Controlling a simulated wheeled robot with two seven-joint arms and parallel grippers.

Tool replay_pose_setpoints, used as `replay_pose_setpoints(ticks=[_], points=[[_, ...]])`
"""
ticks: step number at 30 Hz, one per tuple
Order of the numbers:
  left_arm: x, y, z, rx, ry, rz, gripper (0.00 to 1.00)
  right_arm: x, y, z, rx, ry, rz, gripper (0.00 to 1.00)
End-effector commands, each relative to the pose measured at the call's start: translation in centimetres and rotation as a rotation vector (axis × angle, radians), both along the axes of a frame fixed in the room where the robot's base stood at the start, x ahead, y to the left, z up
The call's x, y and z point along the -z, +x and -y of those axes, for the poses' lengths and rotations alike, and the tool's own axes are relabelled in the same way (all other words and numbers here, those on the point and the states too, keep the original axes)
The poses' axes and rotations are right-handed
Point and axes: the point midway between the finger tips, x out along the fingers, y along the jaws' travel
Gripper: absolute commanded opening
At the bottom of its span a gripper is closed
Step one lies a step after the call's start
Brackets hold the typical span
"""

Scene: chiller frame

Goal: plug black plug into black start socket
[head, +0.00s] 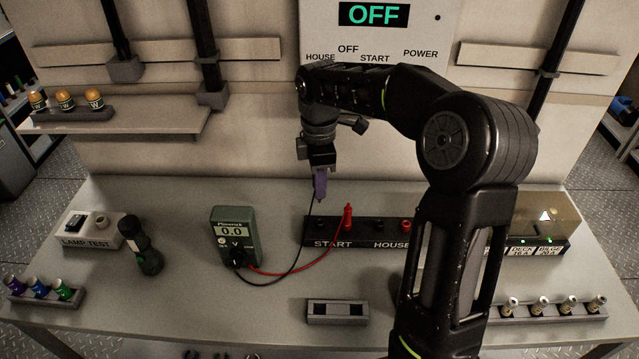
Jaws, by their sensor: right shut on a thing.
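My right gripper (319,192), with purple fingers, points down and is shut on the black plug, which is mostly hidden between the fingers. The plug's black lead (307,240) runs down from the fingers to the multimeter (236,237). The dark socket block (362,238) is below the gripper, labelled START and HOUSE. The black start socket (321,223) is at its left end, under the gripper and apart from it. The red plug (348,216) stands upright in the socket beside it. My left gripper is not in view.
A flashlight (140,245) and a lamp test box (90,230) stand at left. A grey two-slot block (337,311) lies in front. Holders with coloured and metal-capped pieces stand at the front corners. The panel (375,30) behind reads OFF. My right arm hides the block's right end.

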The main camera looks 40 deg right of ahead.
Motion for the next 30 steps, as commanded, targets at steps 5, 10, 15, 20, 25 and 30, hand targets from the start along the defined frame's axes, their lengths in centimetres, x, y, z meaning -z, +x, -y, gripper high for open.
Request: replay_pose_setpoints(ticks=[5, 10, 15, 20, 25, 30], points=[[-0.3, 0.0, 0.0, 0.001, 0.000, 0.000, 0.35, -0.1, 0.0, 0.0, 0.000, 0.000, -0.001, 0.00], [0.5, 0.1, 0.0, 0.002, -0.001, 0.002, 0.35, 1.0, 0.0, 0.0, -0.001, 0.000, -0.001, 0.00], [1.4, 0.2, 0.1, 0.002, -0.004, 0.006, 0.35, 2.6, 0.0, 0.0, -0.001, 0.000, -0.001, 0.00], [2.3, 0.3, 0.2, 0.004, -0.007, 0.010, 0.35, 4.1, 0.0, 0.0, -0.001, 0.000, -0.002, 0.00], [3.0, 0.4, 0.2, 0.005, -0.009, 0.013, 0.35, 5.3, 0.0, 0.0, -0.001, 0.000, 0.000, 0.00], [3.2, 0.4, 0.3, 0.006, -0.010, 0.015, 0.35, 5.8, 0.0, 0.0, -0.001, 0.000, 0.000, 0.00]])
